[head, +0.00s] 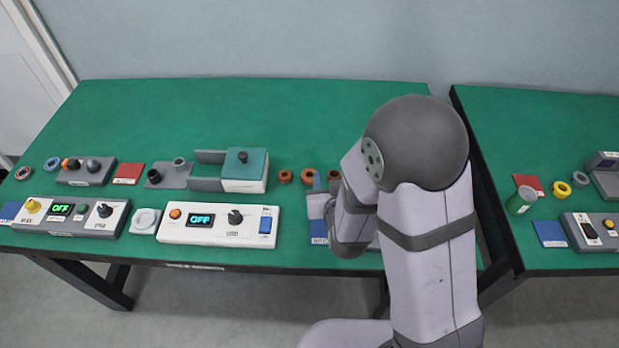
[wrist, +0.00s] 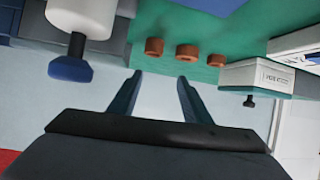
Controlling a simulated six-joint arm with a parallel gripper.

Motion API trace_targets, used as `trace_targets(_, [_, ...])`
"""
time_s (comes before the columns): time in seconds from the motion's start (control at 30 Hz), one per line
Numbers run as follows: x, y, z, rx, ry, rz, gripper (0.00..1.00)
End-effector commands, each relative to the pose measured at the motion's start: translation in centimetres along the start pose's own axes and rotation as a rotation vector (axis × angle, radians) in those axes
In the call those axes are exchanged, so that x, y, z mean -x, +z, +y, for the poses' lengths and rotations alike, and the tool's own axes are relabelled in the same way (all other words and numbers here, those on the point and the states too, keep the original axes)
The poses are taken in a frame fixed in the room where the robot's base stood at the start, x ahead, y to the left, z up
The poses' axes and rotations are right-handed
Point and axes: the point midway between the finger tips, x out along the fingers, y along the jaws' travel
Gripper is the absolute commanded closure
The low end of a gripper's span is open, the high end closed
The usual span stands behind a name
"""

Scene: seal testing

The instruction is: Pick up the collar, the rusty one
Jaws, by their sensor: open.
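Three small rust-brown ring-shaped collars stand in a row on the green table. In the head view they are the left collar (head: 285,176), the middle collar (head: 307,176) and the right collar (head: 334,175), the last partly hidden by my arm. The wrist view shows the row too: one collar (wrist: 154,46), another (wrist: 187,51) and a third (wrist: 216,60). Their colours are close, and I cannot tell which is the rusty one. My gripper (wrist: 160,79) is open and empty, its blue-grey fingers apart, short of the collars. In the head view it (head: 318,187) is near the row.
A grey fixture with a green-topped white block (head: 245,172) stands left of the collars. A white control box (head: 217,226) with an OFF display lies at the front edge. A blue pad (head: 318,232) is below my gripper. The back of the table is clear.

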Motion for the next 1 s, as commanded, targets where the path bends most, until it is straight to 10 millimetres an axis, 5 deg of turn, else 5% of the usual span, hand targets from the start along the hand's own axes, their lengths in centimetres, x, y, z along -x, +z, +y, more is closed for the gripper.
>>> trace_targets(0.1, [-0.1,1.7,-2.3,0.007,-0.048,0.008,0.56])
trace_targets(0.3, [0.1,2.7,-3.8,0.003,-0.082,0.021,0.56])
trace_targets(1.0, [-2.1,2.7,-4.2,0.002,-0.084,0.024,0.56])
